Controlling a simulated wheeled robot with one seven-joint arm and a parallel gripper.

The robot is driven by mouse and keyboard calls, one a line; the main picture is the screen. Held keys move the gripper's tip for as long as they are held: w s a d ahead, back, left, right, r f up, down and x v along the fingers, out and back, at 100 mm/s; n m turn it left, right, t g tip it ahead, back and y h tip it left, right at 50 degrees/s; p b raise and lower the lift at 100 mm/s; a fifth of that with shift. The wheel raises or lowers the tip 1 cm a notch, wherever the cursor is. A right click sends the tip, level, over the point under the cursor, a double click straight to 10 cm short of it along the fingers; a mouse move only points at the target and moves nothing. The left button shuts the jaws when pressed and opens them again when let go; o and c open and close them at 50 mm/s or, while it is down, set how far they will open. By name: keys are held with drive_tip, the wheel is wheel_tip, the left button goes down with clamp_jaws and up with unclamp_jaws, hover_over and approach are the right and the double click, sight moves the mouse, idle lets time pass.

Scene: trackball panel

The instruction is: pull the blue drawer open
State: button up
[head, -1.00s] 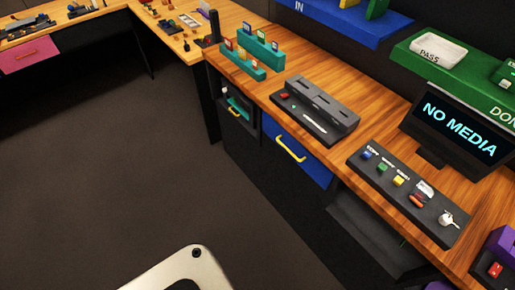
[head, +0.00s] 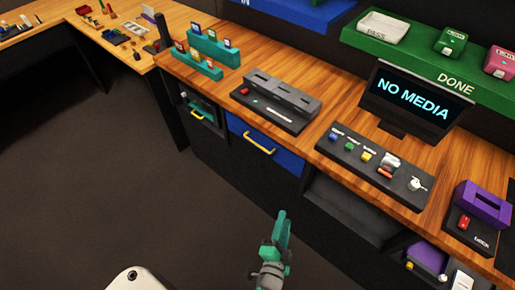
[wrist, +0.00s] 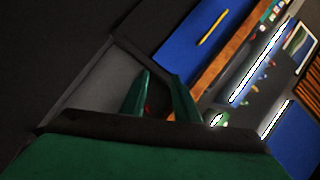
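The blue drawer (head: 283,157) is set in the bench front below the wooden top, with a yellow bar handle (head: 258,144). Its front looks about flush with the cabinet. In the wrist view, the blue drawer (wrist: 186,45) and its yellow handle (wrist: 212,26) show at the upper middle, tilted. My green gripper (head: 277,235) is in front of the bench, below and slightly right of the drawer in the head view, apart from the handle. In the wrist view, the two gripper fingers (wrist: 162,92) stand apart with nothing held between them.
An open dark compartment (head: 350,208) lies right of the drawer. Above are a slotted grey unit (head: 282,92), a button panel (head: 345,160) and a monitor (head: 415,100). The floor left of my gripper is clear.

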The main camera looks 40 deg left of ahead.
drive_tip(key=w+a+r+m+g+y, duration=0.1)
drive_tip(key=w+a+y, duration=0.2)
drive_tip(key=w+a, duration=0.6)
drive_tip(key=w+a+r+m+g+y, duration=0.1)
drive_tip(key=w+a+m+y, duration=0.1)
drive_tip(key=w+a, duration=0.7)
drive_tip(key=a, duration=0.5)
drive_tip(key=shift+w+a+y, duration=0.4)
clamp_jaws()
